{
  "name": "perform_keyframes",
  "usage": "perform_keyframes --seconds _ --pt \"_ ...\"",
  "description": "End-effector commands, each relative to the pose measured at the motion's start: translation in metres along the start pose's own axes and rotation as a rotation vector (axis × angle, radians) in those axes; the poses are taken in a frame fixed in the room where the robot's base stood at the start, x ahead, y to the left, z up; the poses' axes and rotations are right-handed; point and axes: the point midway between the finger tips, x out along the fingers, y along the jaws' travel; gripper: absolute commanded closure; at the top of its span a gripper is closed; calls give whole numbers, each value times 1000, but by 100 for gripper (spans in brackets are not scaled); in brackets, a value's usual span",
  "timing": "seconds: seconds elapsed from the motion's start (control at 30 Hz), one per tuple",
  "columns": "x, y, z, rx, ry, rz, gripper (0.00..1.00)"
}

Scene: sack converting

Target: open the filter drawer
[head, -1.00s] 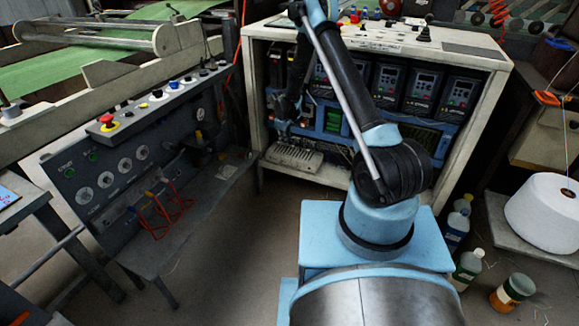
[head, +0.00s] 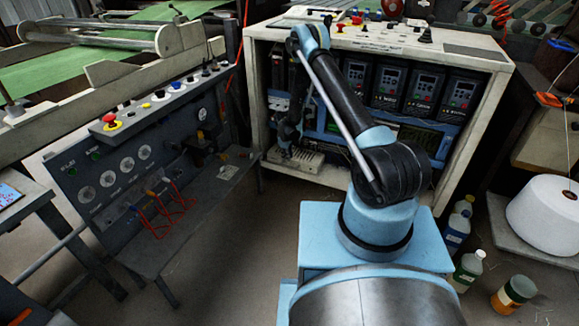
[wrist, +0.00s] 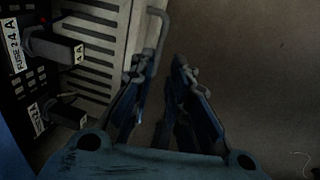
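The filter drawer (head: 304,160) is a pale slotted box low in the left part of the cabinet. In the wrist view its slotted front (wrist: 97,48) fills the upper left, and a bent grey bar handle (wrist: 160,30) stands out from its right side. My gripper (wrist: 160,64) has its two fingers apart, with a gap between them. The handle's lower end is by the left fingertip; I cannot tell whether they touch. In the head view my gripper (head: 284,148) is a dark shape at the drawer's left end, partly merged with the shadow.
Black fuse holders (wrist: 60,48) with labels sit left of the drawer front. The cabinet (head: 480,55) holds several drive units (head: 423,85) above. A grey control bench (head: 190,225) stands at left. Bottles (head: 467,268) stand on the floor at right. Floor before the cabinet is clear.

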Motion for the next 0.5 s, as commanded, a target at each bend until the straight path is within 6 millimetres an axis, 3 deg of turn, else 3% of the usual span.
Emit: perform_keyframes --seconds 0.3,0.5 --pt "45 0 0 1 0 0 84" --pt "63 0 0 1 0 0 84"
